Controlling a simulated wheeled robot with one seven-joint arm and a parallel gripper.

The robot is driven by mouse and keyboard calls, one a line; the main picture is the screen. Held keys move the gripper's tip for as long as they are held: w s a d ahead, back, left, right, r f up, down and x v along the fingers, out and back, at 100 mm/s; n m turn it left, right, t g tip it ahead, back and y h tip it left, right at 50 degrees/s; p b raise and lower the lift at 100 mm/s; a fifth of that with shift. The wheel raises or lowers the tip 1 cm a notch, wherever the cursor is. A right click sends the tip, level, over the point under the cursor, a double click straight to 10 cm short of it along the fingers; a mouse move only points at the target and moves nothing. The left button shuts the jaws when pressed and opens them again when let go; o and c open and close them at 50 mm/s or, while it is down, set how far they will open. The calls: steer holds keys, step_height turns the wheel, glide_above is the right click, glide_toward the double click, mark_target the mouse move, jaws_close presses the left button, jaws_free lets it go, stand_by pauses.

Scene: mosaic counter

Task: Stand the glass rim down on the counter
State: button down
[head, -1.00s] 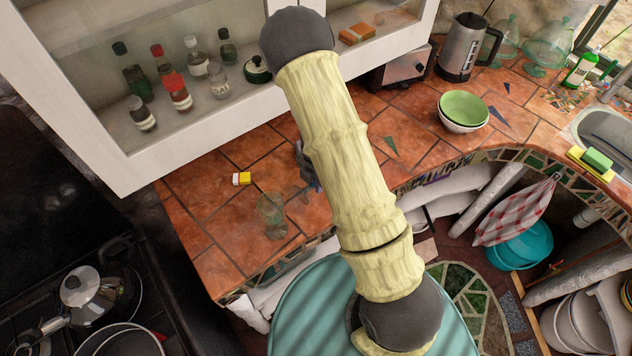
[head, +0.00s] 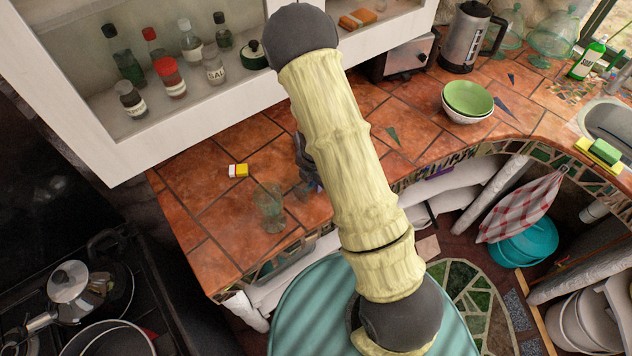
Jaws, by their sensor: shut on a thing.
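The clear glass (head: 269,208) shows in the head view over the front left part of the tiled counter (head: 205,215), left of my arm. It is see-through and faint. I cannot tell which end is its rim, or whether it touches the tiles. My gripper (head: 309,172) is a dark shape just right of the glass, mostly hidden behind my pale arm. It is shut on the glass, but the fingertips and their contact with it are not clear.
A yellow and white block (head: 238,170) lies behind the glass. Bottles and jars stand in the wall cabinet (head: 140,150). Stacked bowls (head: 467,101), a kettle (head: 470,38) and a toaster (head: 404,55) are to the right. The stove with pots (head: 75,290) is at left. Tiles around the block are clear.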

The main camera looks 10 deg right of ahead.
steer(key=shift+w+f+b, duration=0.1)
steer(key=shift+f+b, duration=0.2)
steer(key=shift+f, duration=0.35)
stand_by(0.6)
steer(key=c, duration=1.4)
jaws_free()
steer(key=shift+o, duration=0.2)
steer(key=shift+r, duration=0.15)
steer(key=shift+d+r+p, duration=0.1)
steer(key=shift+r+p, duration=4.8)
steer(key=shift+p, duration=0.6)
